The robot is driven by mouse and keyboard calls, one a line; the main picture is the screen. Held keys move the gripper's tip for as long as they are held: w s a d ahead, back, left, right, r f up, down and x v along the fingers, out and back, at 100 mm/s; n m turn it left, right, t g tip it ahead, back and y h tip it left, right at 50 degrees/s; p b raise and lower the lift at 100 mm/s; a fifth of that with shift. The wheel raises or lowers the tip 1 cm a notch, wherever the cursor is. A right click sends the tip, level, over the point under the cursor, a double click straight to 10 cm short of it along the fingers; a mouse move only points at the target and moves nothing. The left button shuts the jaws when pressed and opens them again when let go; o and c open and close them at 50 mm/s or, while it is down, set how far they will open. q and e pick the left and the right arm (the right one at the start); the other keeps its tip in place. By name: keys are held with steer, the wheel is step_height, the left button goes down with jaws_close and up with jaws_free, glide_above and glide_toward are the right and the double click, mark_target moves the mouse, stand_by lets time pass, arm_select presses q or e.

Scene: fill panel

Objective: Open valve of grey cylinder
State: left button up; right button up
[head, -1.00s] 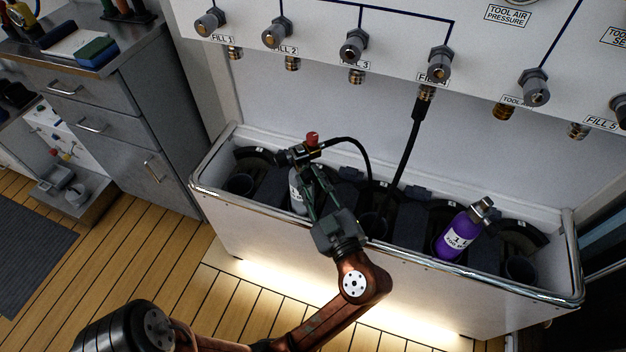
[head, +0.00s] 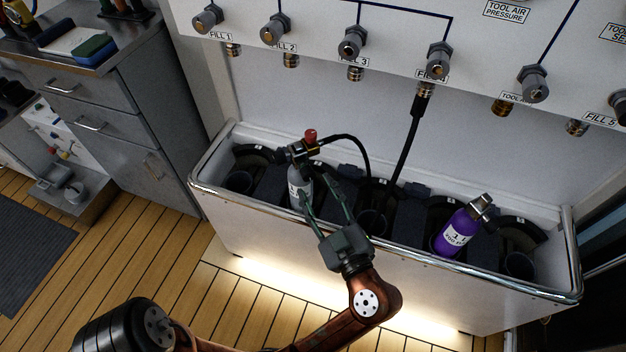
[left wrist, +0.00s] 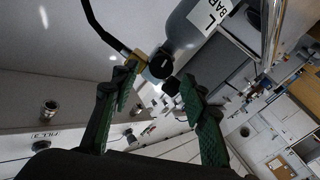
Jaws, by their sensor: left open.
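The grey cylinder (head: 298,190) stands in a slot of the white trough, with a white label. Its valve has a red knob (head: 310,136) on top and a black hose fitted. My left gripper (head: 320,190) is open and empty, its fingers spread in front of and to the right of the cylinder, below the red knob. In the left wrist view the cylinder (left wrist: 190,22) is at the top, with a dark round valve knob (left wrist: 160,66) beyond and between the green finger pads (left wrist: 156,92). The fingers appear clear of the valve. My right gripper is not in view.
A purple cylinder (head: 457,232) leans in the same trough (head: 235,214) to the right. A black hose (head: 408,140) hangs from the fill 4 fitting. The fill panel (head: 480,60) with several grey knobs is above. A grey drawer cabinet (head: 120,120) stands at the left.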

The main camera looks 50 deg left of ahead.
arm_select(q)
steer(key=shift+v, duration=1.6)
